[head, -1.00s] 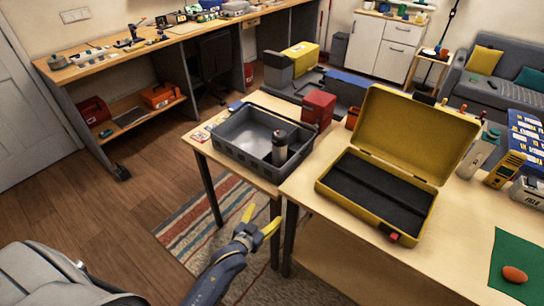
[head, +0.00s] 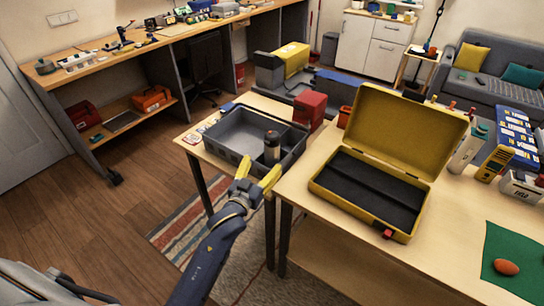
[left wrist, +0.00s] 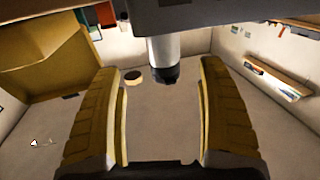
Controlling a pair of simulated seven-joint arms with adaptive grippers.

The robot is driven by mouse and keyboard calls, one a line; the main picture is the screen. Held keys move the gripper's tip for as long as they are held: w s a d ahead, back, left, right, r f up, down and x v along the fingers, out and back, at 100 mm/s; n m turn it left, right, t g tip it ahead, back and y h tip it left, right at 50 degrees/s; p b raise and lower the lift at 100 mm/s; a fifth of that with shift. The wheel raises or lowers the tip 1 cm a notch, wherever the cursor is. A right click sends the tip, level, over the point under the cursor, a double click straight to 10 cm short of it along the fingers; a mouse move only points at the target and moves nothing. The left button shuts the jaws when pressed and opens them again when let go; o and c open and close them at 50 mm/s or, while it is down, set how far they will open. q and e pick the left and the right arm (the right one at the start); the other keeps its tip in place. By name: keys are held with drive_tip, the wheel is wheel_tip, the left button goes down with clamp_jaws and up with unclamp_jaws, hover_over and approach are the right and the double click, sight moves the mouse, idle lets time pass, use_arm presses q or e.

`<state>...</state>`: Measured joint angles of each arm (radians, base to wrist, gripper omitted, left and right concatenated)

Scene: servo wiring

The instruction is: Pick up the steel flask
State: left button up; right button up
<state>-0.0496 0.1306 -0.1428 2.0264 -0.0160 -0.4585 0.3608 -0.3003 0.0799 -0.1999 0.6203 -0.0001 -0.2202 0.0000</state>
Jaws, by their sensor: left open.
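The steel flask (head: 272,148) stands upright in the grey crate (head: 225,160), at its right part. In the left wrist view, which looks upside down, the flask (left wrist: 165,52) shows a silver body and a black cap between my fingers' lines, beyond the tips. My left gripper (head: 257,174) is open and empty, its yellow fingers spread just in front of the crate's near wall, close to the flask but apart from it. The flask's lower part is hidden by the crate wall. My right gripper is not in view.
An open yellow case (head: 365,190) stands on the table right of the crate, its lid raised. A red box (head: 309,108) is behind the crate. A green mat (head: 508,255) with an orange-red object (head: 506,267) lies at the far right. Floor in front is clear.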

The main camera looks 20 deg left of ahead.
sight(269, 152)
use_arm(q)
drive_tip(key=w, duration=0.4)
drive_tip(key=shift+w+d, duration=0.2)
drive_tip(key=shift+w, duration=2.75)
drive_tip(key=shift+o, duration=0.2)
drive_tip(key=c, duration=1.5)
drive_tip(key=shift+r, duration=0.1)
clamp_jaws()
